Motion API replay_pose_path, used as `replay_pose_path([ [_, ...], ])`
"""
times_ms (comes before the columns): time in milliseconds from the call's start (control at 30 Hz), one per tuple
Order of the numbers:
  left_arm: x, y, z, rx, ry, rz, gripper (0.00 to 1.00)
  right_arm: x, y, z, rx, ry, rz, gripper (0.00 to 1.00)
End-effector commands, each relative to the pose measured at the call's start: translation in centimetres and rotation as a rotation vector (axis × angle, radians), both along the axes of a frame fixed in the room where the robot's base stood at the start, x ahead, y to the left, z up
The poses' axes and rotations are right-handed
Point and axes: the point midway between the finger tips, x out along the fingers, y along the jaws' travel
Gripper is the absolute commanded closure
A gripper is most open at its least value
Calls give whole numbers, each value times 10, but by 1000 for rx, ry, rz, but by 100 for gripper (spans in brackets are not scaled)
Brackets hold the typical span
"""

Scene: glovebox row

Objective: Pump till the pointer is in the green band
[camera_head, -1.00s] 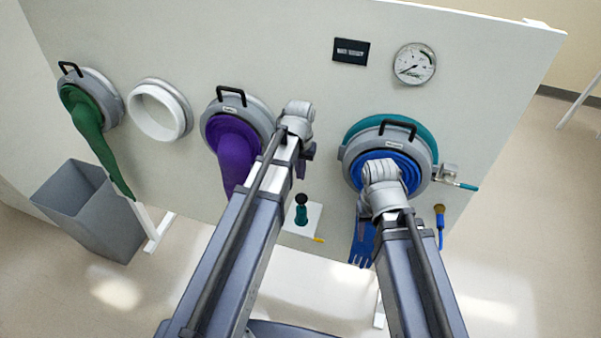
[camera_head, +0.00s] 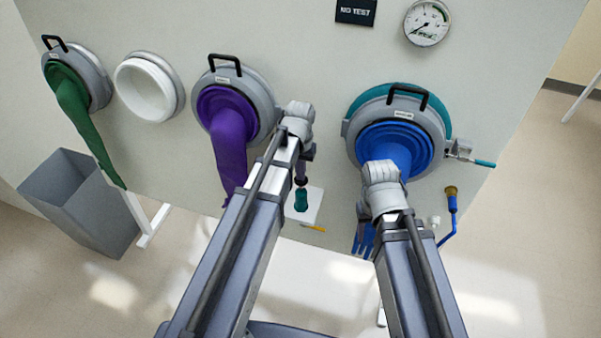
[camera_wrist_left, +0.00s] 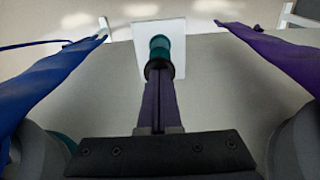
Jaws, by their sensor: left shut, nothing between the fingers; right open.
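The teal pump (camera_head: 301,201) with a dark knob on top stands on a small white plate (camera_head: 317,209) at the panel's foot. My left gripper (camera_head: 301,178) is shut and empty, its tips at the pump's knob; I cannot tell whether they touch. In the left wrist view the shut fingers (camera_wrist_left: 159,76) point straight at the teal pump (camera_wrist_left: 160,47). The round gauge (camera_head: 427,23) is high on the panel. Its pointer points to the lower left, and a small green arc shows at the upper right, away from the pointer.
A purple glove (camera_head: 229,140) hangs left of my left arm and a blue glove (camera_head: 392,145) is behind my right wrist. A green glove (camera_head: 75,115), an open white port (camera_head: 148,88) and a grey bin (camera_head: 80,203) are further left.

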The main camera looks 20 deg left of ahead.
Motion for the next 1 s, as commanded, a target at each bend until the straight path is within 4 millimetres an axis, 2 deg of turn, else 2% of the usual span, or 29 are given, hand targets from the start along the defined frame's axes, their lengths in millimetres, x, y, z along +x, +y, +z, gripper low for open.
replay_pose_path([
  [267, 0, 0, -4, 0, 0, 0, 100, 0, 0, -4, 0, 0, 1, 50],
  [633, 0, 0, -47, 0, 0, 0, 100, 0, 0, -46, -2, 0, 9, 50],
  [1000, -2, 0, -47, -1, 4, 0, 100, 0, 0, -47, -2, 0, 10, 50],
])
